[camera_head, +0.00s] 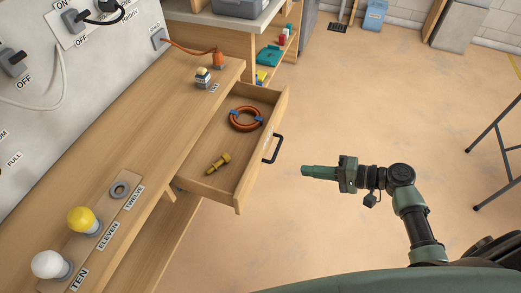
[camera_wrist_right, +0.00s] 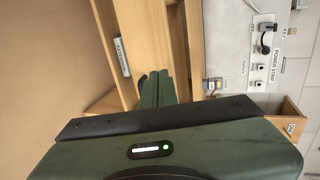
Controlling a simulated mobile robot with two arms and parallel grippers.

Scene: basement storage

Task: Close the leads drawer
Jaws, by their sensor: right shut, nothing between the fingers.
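The open wooden drawer (camera_head: 240,185) sticks out from under the wooden bench in the head view. A coil of orange cable (camera_head: 246,118) and a yellow bolt-like piece (camera_head: 218,163) lie inside it. Its black handle (camera_head: 273,149) is on the front panel. My right gripper (camera_head: 305,172) is shut and empty, to the right of the handle and apart from it in the picture. In the right wrist view the green fingers (camera_wrist_right: 158,88) are together, with a wooden front bearing a label (camera_wrist_right: 122,56) beyond them. My left gripper is not in view.
The bench top (camera_head: 150,120) carries a white bulb (camera_head: 48,265), a yellow bulb (camera_head: 82,220) and an empty socket (camera_head: 120,189). A dark metal stand (camera_head: 495,150) is at the right. The floor (camera_head: 350,100) around my right gripper is clear.

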